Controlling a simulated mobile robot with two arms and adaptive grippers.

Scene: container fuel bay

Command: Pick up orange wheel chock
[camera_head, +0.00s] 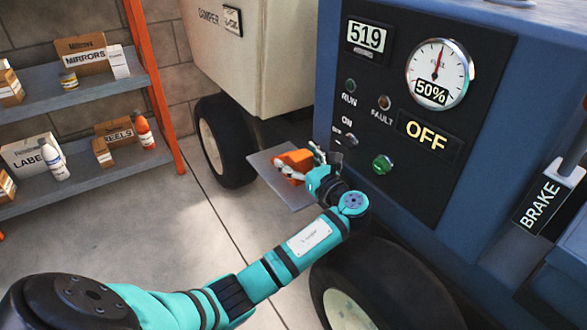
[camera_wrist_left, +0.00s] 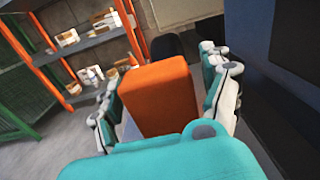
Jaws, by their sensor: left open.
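The orange wheel chock (camera_head: 293,161) sits on a small grey plate (camera_head: 268,178) beside the blue machine, partly hidden by my gripper in the head view. In the left wrist view the orange chock (camera_wrist_left: 160,97) fills the middle. My left gripper (camera_head: 304,164) is at the chock, and in the wrist view its two open fingers (camera_wrist_left: 160,92) stand on either side of it. A gap shows at the right finger; I cannot tell whether the left finger touches. My right gripper is not in view.
The blue machine's control panel (camera_head: 415,110) rises close on the right, with a black wheel (camera_head: 375,285) below. A beige dumper (camera_head: 255,55) with a wheel (camera_head: 226,140) stands behind. Shelves (camera_head: 90,180) with boxes and bottles are at left. Open floor (camera_head: 130,235) lies between.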

